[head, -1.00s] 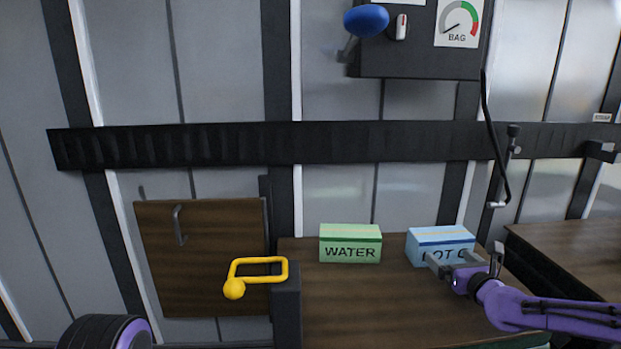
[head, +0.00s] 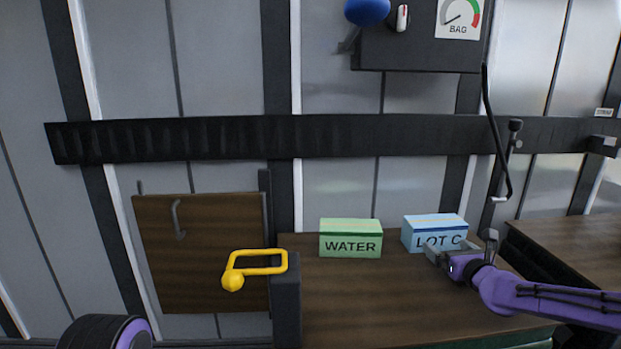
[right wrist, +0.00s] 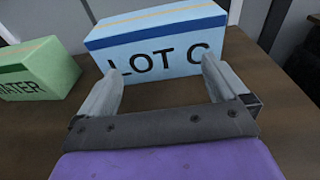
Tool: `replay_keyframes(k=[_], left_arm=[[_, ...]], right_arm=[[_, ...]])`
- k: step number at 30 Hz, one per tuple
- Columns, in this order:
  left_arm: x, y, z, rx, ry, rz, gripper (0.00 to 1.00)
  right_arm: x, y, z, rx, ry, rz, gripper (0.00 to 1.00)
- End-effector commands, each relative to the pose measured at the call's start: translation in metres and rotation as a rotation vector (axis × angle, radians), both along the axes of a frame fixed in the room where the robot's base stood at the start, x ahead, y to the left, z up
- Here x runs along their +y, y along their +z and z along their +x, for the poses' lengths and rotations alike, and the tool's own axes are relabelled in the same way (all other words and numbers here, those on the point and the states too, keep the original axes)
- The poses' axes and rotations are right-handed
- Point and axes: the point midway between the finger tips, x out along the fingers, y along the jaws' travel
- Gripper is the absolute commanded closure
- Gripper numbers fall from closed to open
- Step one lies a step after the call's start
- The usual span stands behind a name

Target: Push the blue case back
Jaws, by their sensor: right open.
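The blue case (head: 420,243), a light-blue box lettered LOT C, stands upright on the brown tabletop, right of the green WATER box. In the right wrist view the blue case (right wrist: 165,38) fills the top middle, its lettered face towards me and turned slightly. My right gripper (head: 449,248) is open and empty at the near side of the case. In the right wrist view its two fingertips (right wrist: 160,66) overlap the lower front face; I cannot tell whether they touch it. My left gripper is out of view.
The green WATER box (head: 350,245) stands left of the blue case with a gap between. A yellow handle (head: 258,262) is at the table's left end. A black hose (head: 490,130) hangs near the wall behind. The front tabletop (head: 390,300) is clear.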

Motion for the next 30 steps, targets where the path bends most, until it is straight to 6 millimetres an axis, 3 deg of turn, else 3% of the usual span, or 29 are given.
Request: replay_keyframes(k=[16,26,30], left_arm=[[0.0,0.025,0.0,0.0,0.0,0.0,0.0],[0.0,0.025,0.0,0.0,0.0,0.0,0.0],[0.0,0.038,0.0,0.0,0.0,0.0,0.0]], right_arm=[[-0.004,0.002,-0.052,0.0,0.0,0.002,0.0],[-0.004,0.0,-0.056,0.0,0.001,-0.001,0.0],[-0.003,0.013,-0.056,-0.001,0.001,-0.001,0.0]])
